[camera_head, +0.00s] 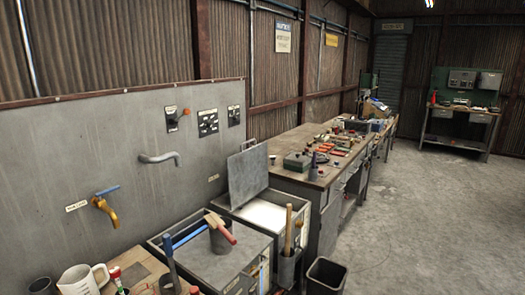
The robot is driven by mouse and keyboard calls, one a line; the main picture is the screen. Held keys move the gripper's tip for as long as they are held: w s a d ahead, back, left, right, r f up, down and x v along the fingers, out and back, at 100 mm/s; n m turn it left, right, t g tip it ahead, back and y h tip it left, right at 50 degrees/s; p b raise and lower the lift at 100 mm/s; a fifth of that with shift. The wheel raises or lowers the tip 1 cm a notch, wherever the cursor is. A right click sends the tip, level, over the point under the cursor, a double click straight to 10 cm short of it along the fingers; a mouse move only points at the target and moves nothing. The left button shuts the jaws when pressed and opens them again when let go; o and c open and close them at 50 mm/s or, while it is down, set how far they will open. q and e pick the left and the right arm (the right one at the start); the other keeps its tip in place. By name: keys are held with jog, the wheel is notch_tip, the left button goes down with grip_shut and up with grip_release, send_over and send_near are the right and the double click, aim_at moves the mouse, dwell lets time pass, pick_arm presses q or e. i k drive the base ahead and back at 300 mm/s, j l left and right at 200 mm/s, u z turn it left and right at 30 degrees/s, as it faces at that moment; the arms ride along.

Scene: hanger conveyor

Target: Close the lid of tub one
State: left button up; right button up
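Two grey metal tubs stand side by side against the grey wall panel. The farther tub (283,231) has its flat grey lid (248,175) raised, tilted back toward the panel, and its pale inside shows. The nearer tub (247,264) is covered by a flat grey lid (212,266) with a blue handle (189,237). A dark cup-like holder and a tool with a red end rest on or in front of that lid. I cannot read the labels well enough to tell which tub is number one. Neither of my grippers shows.
A mug (82,279) and tools stand on a wooden bench at the near left. A yellow tap (105,211) and a grey spout (160,158) stick out from the panel. A black bin (326,275) stands right of the tubs. The concrete floor (430,220) at right is clear.

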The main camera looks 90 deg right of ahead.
aim_at(248, 170)
jog(key=z, duration=1.7)
jog(key=i+l+z, duration=0.2)
jog(key=l+z, duration=0.25)
jog(key=i+l+z, duration=0.25)
jog(key=z, duration=0.25)
jog(key=i+l, duration=0.35)
jog(key=i, duration=0.15)
jog(key=u, duration=0.05)
